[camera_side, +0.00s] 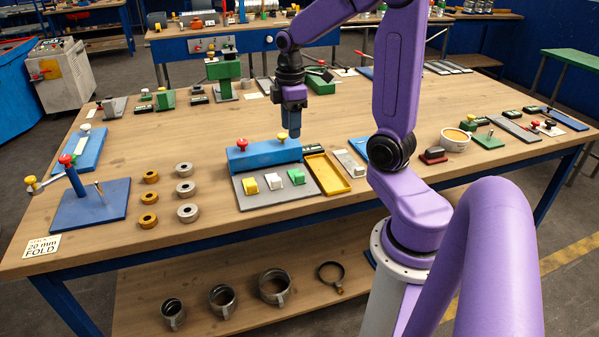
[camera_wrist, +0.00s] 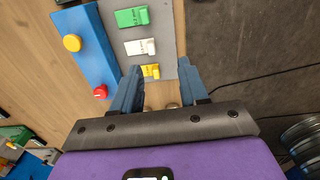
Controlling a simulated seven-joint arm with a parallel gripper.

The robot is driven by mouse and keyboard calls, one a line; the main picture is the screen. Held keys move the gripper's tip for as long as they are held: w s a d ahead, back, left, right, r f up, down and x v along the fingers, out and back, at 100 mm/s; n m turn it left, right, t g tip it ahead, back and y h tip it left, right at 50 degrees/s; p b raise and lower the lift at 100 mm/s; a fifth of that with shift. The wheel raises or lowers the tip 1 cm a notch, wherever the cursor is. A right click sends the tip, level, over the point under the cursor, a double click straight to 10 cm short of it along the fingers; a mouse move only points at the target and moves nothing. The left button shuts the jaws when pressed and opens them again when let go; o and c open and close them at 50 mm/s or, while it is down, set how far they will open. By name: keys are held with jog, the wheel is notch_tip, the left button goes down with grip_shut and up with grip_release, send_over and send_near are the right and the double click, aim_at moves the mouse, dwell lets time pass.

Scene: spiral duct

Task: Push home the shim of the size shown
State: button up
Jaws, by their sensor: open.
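A blue block (camera_side: 264,155) with a red knob (camera_side: 242,143) and a yellow knob (camera_side: 281,136) stands behind a grey plate (camera_side: 268,197). On the plate lie a yellow shim (camera_side: 249,186), a white shim (camera_side: 273,183) and a green shim (camera_side: 297,177). Their labels are too small to read. A card (camera_side: 42,246) at the table's front left corner reads "20 mm FOLD". My gripper (camera_side: 294,134) is open and empty above this area. In the wrist view, the yellow shim (camera_wrist: 151,71) shows between my open fingers (camera_wrist: 157,78), with the white shim (camera_wrist: 140,47) and green shim (camera_wrist: 132,17) beyond.
A yellow tray (camera_side: 327,174) and a grey bar (camera_side: 349,163) lie right of the plate. Several rings (camera_side: 186,189) stand to its left, near a blue stand (camera_side: 90,205) with a red knob. A white bowl (camera_side: 455,140) is at right. The front table strip is clear.

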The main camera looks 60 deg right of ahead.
aim_at(300, 174)
jog(key=d, duration=0.4)
notch_tip(300, 174, down, 17)
jog(key=shift+s+d+f, duration=0.1)
jog(key=shift+f, duration=0.1)
dwell(0.4)
grip_shut()
